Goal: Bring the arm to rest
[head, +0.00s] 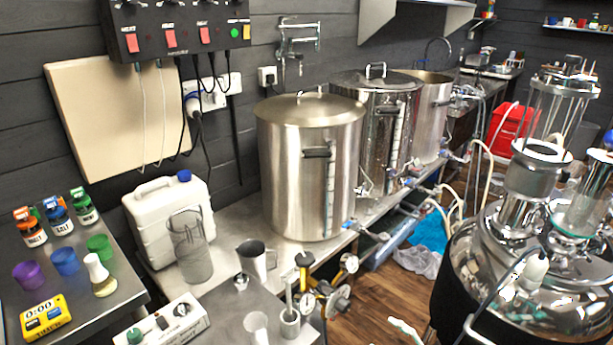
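Neither of my grippers shows in the head view, and I see no arm that I can make out as mine. The task names no object apart from the arm. What the grippers hold, if anything, cannot be seen.
A steel bench at left carries jars (59,223), colored cups (65,262) and a yellow timer (43,318). A white jerrycan (170,215), a clear pitcher (190,247) and large steel kettles (290,165) stand along the wall. Shiny vessels (540,265) crowd the right. Wooden floor (385,290) shows between.

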